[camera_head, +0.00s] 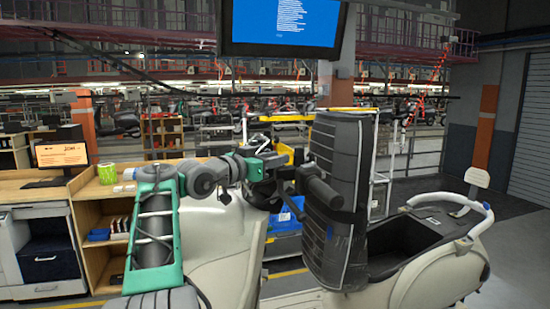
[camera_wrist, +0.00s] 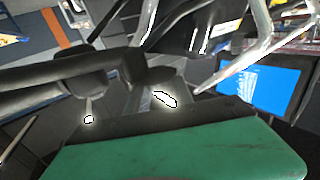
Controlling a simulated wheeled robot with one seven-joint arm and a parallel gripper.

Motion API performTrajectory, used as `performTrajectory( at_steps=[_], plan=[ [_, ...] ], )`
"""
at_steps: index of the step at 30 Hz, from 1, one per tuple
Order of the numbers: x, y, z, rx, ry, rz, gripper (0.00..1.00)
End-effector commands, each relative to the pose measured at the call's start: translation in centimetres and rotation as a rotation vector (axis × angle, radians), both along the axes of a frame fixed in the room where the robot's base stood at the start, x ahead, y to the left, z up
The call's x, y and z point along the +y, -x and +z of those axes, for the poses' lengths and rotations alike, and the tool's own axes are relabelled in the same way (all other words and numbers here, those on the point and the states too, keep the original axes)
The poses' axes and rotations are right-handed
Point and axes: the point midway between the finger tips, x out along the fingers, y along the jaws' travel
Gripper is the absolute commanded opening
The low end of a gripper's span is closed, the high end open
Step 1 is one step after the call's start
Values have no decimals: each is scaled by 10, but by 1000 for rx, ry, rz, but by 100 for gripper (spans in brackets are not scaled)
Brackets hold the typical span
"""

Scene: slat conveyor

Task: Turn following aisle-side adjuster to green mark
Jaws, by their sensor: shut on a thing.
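My gripper (camera_head: 283,187) is at the middle of the head view, at the end of my arm. It is against the left side of a tall dark grey upright body (camera_head: 338,140). In the wrist view, my dark fingers (camera_wrist: 120,88) show past the green housing and are shut on a dark rounded bar (camera_wrist: 45,75). This bar looks like the adjuster, but I cannot tell for sure. A dark cylindrical part also sticks out in the head view (camera_head: 324,193). I see no green mark; the fingers and dark parts may hide it.
A cream body panel (camera_head: 225,245) is behind my arm. A blue bin (camera_head: 285,245) is behind the gripper. A wooden workbench (camera_head: 110,188) with a monitor (camera_head: 62,153) is at left. Floor at far right is clear.

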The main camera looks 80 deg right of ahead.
Motion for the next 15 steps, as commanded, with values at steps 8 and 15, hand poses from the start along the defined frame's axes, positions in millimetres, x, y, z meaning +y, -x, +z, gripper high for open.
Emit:
performTrajectory(
  at_steps=[8, 15],
  plan=[
    [-1, -2, 4, -2, 6, -150, 0],
    [1, -1, 3, -4, 4, -190, 0]
  ],
)
